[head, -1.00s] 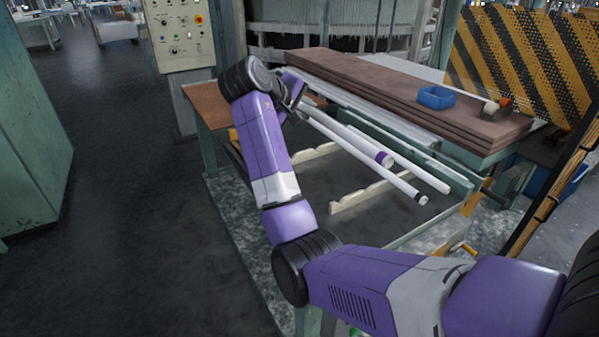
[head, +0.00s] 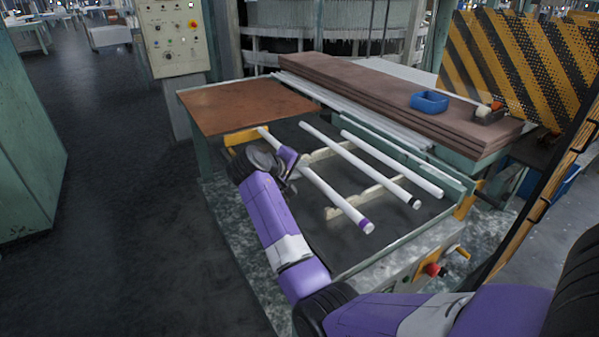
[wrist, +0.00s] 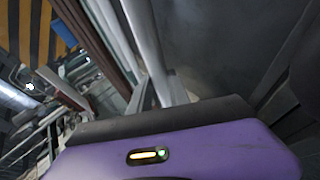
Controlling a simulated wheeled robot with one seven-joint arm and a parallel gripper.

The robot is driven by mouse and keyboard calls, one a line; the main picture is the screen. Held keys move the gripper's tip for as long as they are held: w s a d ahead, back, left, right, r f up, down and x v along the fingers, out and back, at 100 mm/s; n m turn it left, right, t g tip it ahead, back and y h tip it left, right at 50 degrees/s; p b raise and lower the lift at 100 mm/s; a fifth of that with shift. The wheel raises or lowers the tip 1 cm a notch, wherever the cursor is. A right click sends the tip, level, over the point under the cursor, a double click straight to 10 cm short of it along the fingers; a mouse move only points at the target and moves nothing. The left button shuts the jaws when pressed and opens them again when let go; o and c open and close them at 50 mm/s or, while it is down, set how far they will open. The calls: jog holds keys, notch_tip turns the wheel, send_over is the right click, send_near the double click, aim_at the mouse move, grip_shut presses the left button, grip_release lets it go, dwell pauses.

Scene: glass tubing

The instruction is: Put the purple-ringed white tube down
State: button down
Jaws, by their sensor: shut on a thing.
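The white tube with the purple ring (head: 322,187) slants across the left side of the work frame, its ringed end towards the front. My gripper (head: 288,162) is shut on it towards its far end. The tube is close above or on the left ends of the notched pale rails (head: 350,202); I cannot tell whether it touches them. A black-ringed white tube (head: 360,165) and a plain white tube (head: 392,164) lie to its right, roughly parallel and apart from it.
A brown board (head: 240,104) covers the back left of the frame. A front panel with a red knob (head: 432,269) borders the frame. Dark bare surface lies between and around the rails.

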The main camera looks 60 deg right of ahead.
jog(key=shift+f, duration=0.55)
jog(key=shift+f, duration=0.1)
jog(key=shift+f, duration=0.35)
jog(key=shift+f, duration=0.2)
